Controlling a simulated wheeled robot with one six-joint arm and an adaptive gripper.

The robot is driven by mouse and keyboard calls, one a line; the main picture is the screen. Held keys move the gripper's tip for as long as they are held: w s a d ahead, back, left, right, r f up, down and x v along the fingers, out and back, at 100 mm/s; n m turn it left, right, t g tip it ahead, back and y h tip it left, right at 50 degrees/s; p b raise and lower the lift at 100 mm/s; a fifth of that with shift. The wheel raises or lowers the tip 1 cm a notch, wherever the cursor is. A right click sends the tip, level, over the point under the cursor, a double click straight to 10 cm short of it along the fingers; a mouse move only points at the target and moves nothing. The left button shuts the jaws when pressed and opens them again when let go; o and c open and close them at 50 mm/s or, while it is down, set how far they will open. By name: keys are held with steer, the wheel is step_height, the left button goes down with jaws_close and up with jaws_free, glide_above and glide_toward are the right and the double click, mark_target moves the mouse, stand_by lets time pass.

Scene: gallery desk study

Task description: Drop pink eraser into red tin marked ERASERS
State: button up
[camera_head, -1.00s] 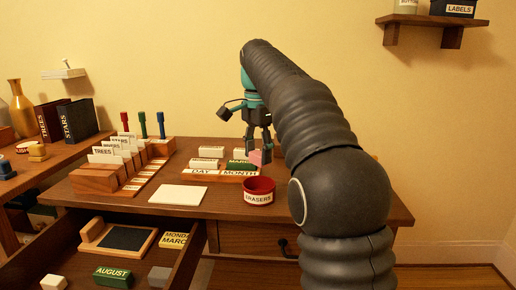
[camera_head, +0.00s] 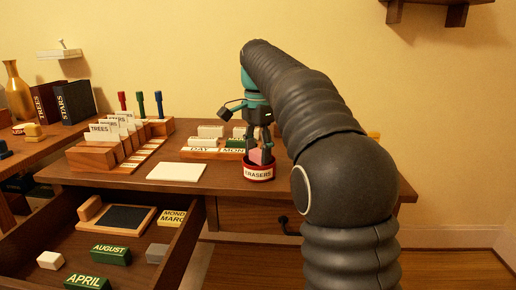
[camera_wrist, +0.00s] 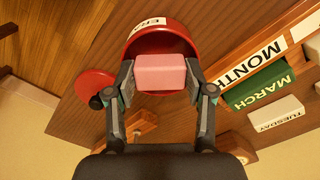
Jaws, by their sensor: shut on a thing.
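The pink eraser (camera_wrist: 161,72) is between the two fingers of my gripper (camera_wrist: 160,88), which is shut on it. In the wrist view the eraser sits over the mouth of the red tin (camera_wrist: 178,30), whose white label is partly readable. In the head view the tin (camera_head: 259,172) stands on the desk with its ERASERS label facing forward. My gripper (camera_head: 259,145) is right above it, with the eraser (camera_head: 262,156) at rim level. I cannot tell how far the eraser is inside the tin.
A day and month block holder (camera_head: 200,153) with a green MARCH block (camera_wrist: 261,87) stands beside the tin. A white card (camera_head: 177,172) lies to the left. An open drawer (camera_head: 140,262) with labelled blocks juts out in front. A red round object (camera_wrist: 95,84) is near the tin.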

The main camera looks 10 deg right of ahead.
steer(key=o, duration=1.3)
step_height(320, 180, up, 5)
steer(key=p, duration=0.5)
steer(key=shift+p, duration=0.3)
steer(key=shift+r, duration=1)
